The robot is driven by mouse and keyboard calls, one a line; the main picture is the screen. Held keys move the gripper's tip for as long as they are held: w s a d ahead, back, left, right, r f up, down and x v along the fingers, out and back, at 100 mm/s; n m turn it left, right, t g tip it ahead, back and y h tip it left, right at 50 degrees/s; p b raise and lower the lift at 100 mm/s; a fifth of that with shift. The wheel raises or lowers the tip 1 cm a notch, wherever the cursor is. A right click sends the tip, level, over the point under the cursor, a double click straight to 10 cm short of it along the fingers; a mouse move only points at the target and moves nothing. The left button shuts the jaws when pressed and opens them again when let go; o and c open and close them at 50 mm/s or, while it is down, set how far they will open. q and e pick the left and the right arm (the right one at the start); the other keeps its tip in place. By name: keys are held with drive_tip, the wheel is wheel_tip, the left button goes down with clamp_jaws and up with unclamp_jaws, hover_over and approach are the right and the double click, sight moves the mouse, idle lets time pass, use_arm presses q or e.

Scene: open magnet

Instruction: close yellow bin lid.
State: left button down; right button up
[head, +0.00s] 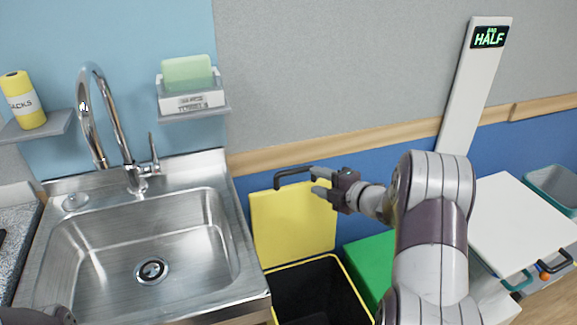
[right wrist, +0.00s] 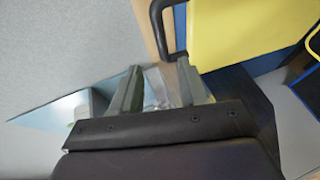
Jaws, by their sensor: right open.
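The yellow bin lid (head: 290,225) stands open, upright near the blue wall behind its bin. A dark bar handle (head: 292,174) sits at its top edge. The open yellow-rimmed bin (head: 318,290) has a black inside. My right gripper (head: 318,182) is open and empty, just right of the handle near the lid's upper right corner. In the right wrist view the lid (right wrist: 240,30) and handle (right wrist: 165,25) lie above and right of the open fingers, with no contact visible. My left gripper's fingers are out of view.
A steel sink (head: 140,250) with a tall faucet stands to the left of the bin. A green lid (head: 370,265) lies beside the yellow bin, partly behind my right arm. A white lid or panel (head: 520,225) and a grey-teal bin (head: 555,185) are at the right.

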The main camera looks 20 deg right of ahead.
sight(295, 173)
drive_tip(key=x, duration=1.2)
drive_tip(key=shift+w+f, duration=0.25)
drive_tip(key=shift+w, duration=0.1)
drive_tip(key=shift+c, duration=0.2)
clamp_jaws()
